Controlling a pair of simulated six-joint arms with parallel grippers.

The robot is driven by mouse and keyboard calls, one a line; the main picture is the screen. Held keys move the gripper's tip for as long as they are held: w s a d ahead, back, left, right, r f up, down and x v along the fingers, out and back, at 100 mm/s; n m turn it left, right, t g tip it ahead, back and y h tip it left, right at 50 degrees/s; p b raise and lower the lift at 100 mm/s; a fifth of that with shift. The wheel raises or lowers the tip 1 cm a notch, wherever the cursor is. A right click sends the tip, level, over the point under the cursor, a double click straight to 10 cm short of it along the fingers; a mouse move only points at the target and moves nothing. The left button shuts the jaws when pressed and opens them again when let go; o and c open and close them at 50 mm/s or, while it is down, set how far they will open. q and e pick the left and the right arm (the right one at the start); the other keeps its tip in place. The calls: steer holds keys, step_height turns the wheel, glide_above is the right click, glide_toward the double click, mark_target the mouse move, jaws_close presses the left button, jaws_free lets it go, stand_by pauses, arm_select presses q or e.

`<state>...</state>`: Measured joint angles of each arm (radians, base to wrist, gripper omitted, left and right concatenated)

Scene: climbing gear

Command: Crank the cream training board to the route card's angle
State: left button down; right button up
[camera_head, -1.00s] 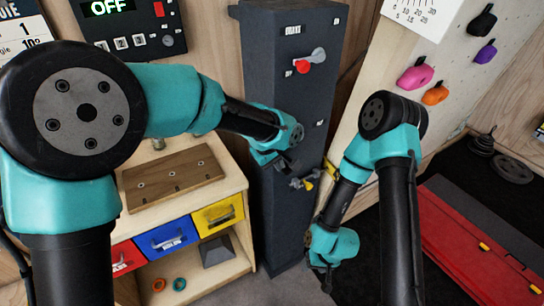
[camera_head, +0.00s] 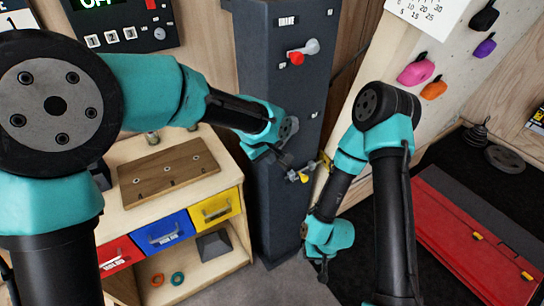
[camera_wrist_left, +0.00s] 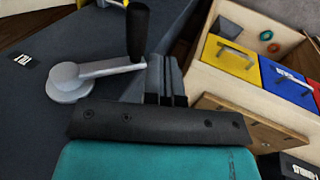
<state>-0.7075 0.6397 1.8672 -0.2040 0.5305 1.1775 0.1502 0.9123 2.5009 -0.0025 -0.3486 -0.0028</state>
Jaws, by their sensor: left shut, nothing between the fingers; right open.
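The cream training board (camera_head: 455,82) leans at the right of the head view, with coloured holds on it. A dark grey post (camera_head: 285,210) stands left of it. In the left wrist view, a crank with a grey hub and arm (camera_wrist_left: 68,84) and an upright black handle (camera_wrist_left: 137,32) is on the post. My left gripper (camera_wrist_left: 166,82) is shut and empty, close beside the crank arm's handle end; contact is unclear. In the head view, that gripper (camera_head: 286,163) is against the post. My right gripper (camera_head: 322,272) is open and empty, low, right of the post. The route card (camera_head: 20,18) is mostly cut off.
A red-knobbed lever (camera_head: 297,57) is above the left gripper, and a yellow-tipped lever (camera_head: 302,177) below it. A cabinet with red, blue and yellow drawers (camera_head: 216,209) is at left. The display (camera_head: 100,5) reads OFF. A red mat (camera_head: 470,235) lies right.

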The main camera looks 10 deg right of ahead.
arm_select(q)
steer(key=s+a+r, duration=0.3)
steer(key=a+r, duration=0.4)
steer(key=a, duration=0.2)
steer(key=shift+s, duration=0.25)
